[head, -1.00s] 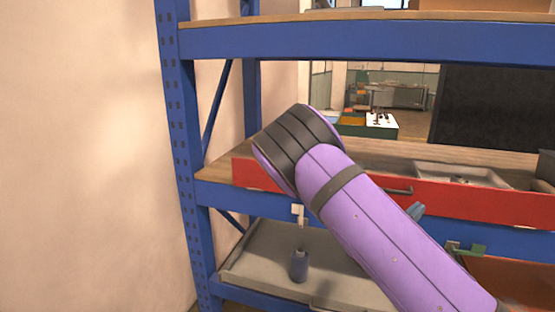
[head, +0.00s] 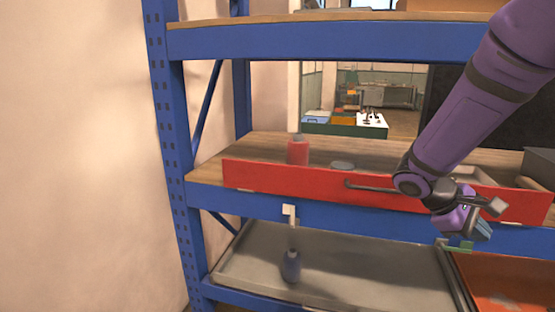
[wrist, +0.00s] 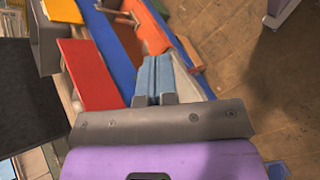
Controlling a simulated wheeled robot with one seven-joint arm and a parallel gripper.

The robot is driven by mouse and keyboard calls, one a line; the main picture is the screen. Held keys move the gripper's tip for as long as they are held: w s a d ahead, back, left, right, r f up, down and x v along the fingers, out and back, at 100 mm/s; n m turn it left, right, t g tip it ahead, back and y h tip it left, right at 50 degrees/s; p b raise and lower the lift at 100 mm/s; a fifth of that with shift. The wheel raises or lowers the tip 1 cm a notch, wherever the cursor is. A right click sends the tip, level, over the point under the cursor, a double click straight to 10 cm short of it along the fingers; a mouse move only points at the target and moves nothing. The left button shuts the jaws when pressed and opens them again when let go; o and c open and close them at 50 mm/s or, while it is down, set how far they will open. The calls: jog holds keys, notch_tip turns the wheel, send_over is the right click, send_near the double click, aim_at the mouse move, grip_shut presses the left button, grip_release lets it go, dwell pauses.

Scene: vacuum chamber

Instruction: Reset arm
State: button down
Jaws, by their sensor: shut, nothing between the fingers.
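My purple arm reaches in from the upper right in the head view and bends down in front of the blue shelving unit. My gripper (head: 480,232) hangs at the arm's end, in front of the red panel (head: 290,187) and the blue beam below it. In the wrist view my gripper's two blue-grey fingers (wrist: 154,78) lie together, shut, with nothing between them.
The blue shelf frame (head: 167,150) stands at the left, beside a bare wall. A red bottle (head: 298,152) stands on the middle shelf behind the panel. A dark bottle (head: 290,267) stands in the grey tray (head: 365,275) below. An orange tray (head: 505,280) is at the lower right.

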jog(key=s+a+r+m+t+y, duration=0.5)
jog(key=s+a+r+t+y, duration=0.3)
jog(key=s+a+r, duration=0.3)
jog(key=s+r+y, duration=0.1)
jog(key=s, duration=0.1)
jog(key=shift+s+a+r+m+t+y, duration=0.25)
jog(key=shift+s+m+t+y, duration=0.05)
jog(key=shift+s+y, duration=0.1)
dwell(0.5)
